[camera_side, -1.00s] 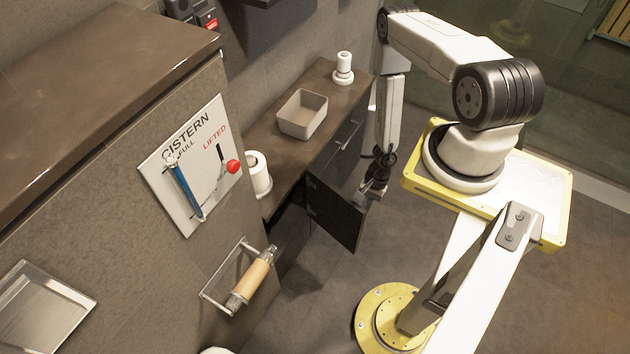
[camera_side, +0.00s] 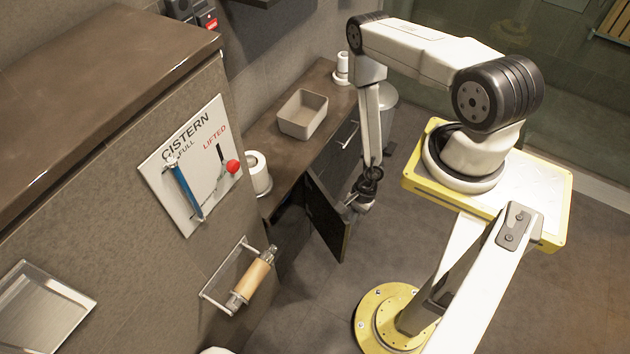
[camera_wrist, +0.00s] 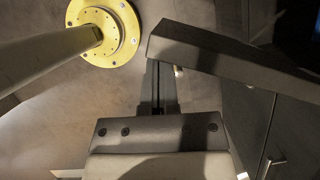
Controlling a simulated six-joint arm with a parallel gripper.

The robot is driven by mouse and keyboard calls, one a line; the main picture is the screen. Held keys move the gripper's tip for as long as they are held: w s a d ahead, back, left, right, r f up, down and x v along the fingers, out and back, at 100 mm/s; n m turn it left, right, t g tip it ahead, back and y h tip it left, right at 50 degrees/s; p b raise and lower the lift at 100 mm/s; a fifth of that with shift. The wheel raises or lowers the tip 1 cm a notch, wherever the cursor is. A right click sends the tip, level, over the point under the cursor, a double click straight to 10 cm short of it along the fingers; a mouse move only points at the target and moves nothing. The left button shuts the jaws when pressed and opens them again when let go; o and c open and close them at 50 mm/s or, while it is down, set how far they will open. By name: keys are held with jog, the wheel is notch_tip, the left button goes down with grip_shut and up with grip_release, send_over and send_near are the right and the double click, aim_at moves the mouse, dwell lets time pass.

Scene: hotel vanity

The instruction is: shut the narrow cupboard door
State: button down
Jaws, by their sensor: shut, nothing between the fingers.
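The narrow cupboard door (camera_side: 328,226) is a dark panel standing open from the vanity front in the side view, with the dark cupboard opening to its left. Its top edge (camera_wrist: 230,55) crosses the upper right of the wrist view. My gripper (camera_side: 353,204) is shut and empty, pointing down on the right side of the door, near its outer face. In the wrist view the closed fingers (camera_wrist: 158,88) reach close to the door's free end. I cannot tell whether they touch it.
The brown vanity top (camera_side: 270,155) holds a beige bin (camera_side: 303,114), a white roll (camera_side: 258,173) and white items at the back. A drawer handle (camera_side: 350,136) sticks out beyond the door. A paper holder (camera_side: 250,280) is on the left wall.

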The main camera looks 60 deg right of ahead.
jog(key=w+a+m+t, duration=0.1)
jog(key=w+a+m, duration=0.2)
jog(key=w+a, duration=0.9)
jog(key=shift+w, duration=0.65)
jog(key=shift+s, duration=0.15)
jog(key=s+d+r, duration=0.2)
jog(key=s+r, duration=0.5)
jog(key=r, duration=0.2)
jog(key=shift+r, duration=0.15)
dwell(0.6)
jog(key=shift+s, duration=0.1)
